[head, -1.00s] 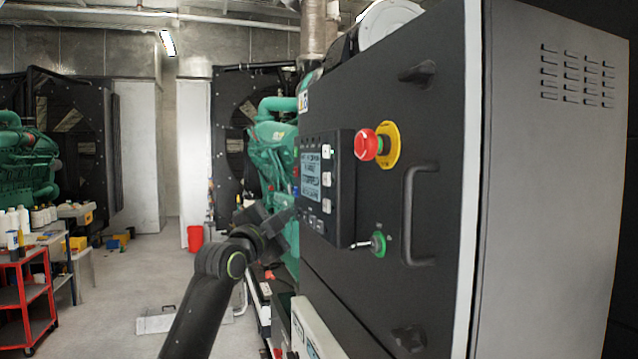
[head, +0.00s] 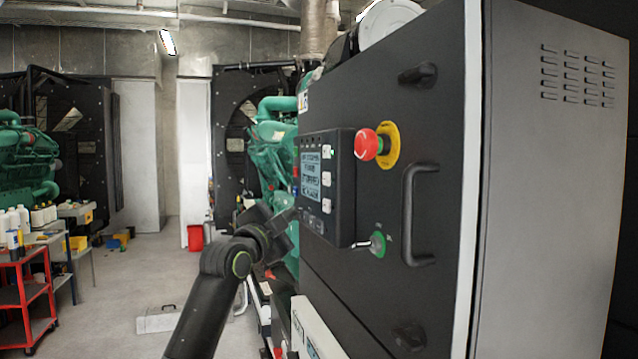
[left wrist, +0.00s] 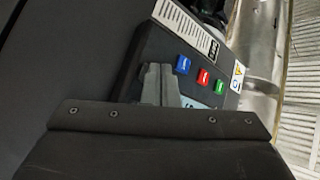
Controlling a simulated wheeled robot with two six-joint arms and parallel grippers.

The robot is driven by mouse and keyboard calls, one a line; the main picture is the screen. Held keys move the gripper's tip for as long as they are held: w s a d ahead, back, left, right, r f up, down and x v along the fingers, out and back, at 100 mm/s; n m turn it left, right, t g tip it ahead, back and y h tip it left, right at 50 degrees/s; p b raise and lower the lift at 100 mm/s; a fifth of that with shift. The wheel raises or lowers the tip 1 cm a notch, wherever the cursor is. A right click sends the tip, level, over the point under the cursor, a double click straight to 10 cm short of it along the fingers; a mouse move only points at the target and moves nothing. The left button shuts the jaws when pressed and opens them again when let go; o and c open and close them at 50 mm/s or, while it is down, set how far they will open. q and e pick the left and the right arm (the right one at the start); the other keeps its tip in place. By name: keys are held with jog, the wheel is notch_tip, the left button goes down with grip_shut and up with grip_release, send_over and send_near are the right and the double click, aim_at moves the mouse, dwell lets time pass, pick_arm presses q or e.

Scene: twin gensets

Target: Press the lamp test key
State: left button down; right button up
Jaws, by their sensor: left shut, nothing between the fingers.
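The black control panel (head: 334,190) with a lit screen (head: 311,175) and several small keys stands out from the dark cabinet door. I cannot tell which key is the lamp test key. My left gripper (head: 290,220) is shut and empty, at the panel's lower left edge in the head view. In the left wrist view, its closed fingers (left wrist: 158,84) lie over the panel face, beside a blue key (left wrist: 183,65), a red key (left wrist: 203,76) and a green key (left wrist: 219,87). The fingers hide part of the panel; contact cannot be told. My right gripper is not in view.
A red emergency stop (head: 368,145) on a yellow ring, a green-ringed switch (head: 378,243) and a black handle (head: 420,215) stick out right of the panel. A green engine (head: 272,140) is behind. A red cart (head: 28,300) stands left; the floor between is mostly open.

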pick_arm(q)
jog(key=shift+d, duration=0.1)
dwell(0.3)
jog(key=shift+s+a, duration=0.35)
jog(key=shift+a, duration=0.5)
jog(key=shift+s+a+b, duration=0.2)
jog(key=shift+s+a, duration=0.2)
jog(key=shift+a, duration=0.5)
jog(key=shift+s+a+b, duration=0.25)
jog(key=shift+s+a, duration=0.1)
jog(key=shift+a, duration=0.6)
jog(key=shift+s+a+b, duration=0.2)
jog(key=shift+s+a, duration=0.2)
jog(key=shift+a, duration=0.5)
